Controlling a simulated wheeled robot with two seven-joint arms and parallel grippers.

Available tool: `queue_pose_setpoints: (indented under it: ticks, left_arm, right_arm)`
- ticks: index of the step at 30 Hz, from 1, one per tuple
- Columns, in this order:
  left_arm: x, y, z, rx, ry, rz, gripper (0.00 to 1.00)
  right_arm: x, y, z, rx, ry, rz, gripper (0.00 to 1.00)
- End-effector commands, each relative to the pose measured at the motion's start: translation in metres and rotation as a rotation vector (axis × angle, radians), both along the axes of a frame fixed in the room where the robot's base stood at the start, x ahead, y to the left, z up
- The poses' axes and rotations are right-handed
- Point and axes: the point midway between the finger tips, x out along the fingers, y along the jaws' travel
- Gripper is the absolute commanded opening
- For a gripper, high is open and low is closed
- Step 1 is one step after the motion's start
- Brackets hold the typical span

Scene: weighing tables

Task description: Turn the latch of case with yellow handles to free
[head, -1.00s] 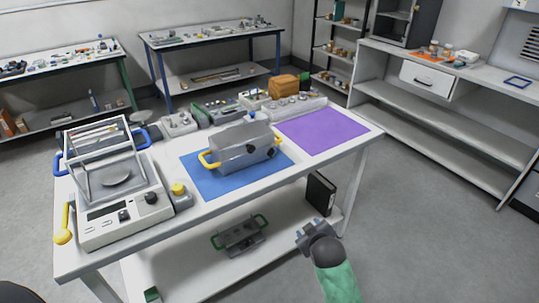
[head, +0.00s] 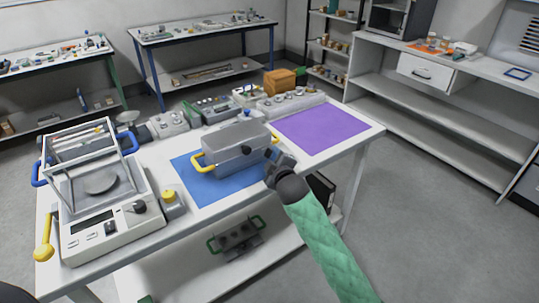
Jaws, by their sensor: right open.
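A grey case (head: 236,148) with yellow handles (head: 198,161) stands on the blue mat (head: 196,187) on the white table. A dark latch knob (head: 246,150) shows on its front face; its exact setting is too small to tell. My right gripper (head: 274,159) is open at the right end of the case's front, close to the latch side. It partly hides the right end of the case, and I cannot tell whether it touches it. My left gripper does not show.
A balance with a glass frame (head: 112,224) stands at the table's left. A purple mat (head: 322,129) lies bare at the right. Several devices and an orange-brown box (head: 279,81) line the back. A case with green handles (head: 236,238) sits on the lower shelf.

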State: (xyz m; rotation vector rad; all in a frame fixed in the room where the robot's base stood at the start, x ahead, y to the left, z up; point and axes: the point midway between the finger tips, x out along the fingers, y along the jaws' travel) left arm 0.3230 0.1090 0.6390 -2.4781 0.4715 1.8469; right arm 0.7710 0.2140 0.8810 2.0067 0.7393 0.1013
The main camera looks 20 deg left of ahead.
Motion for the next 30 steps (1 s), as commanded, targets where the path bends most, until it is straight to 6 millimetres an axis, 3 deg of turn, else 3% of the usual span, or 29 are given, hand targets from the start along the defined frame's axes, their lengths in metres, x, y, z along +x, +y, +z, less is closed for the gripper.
queue_pose_setpoints:
  ticks: [9,19,26,30]
  left_arm:
    - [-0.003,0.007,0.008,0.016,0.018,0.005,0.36]
    - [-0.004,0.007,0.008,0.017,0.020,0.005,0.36]
    - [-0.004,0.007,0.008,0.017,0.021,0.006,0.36]
    - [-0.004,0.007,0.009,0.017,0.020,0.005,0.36]
  right_arm:
    - [0.027,0.017,-0.007,0.000,0.000,0.000,0.53]
    - [0.030,0.019,-0.009,0.000,0.001,-0.001,0.53]
    - [0.029,0.019,-0.009,0.000,0.001,-0.001,0.10]
    - [0.030,0.019,-0.008,0.002,0.003,-0.001,0.08]
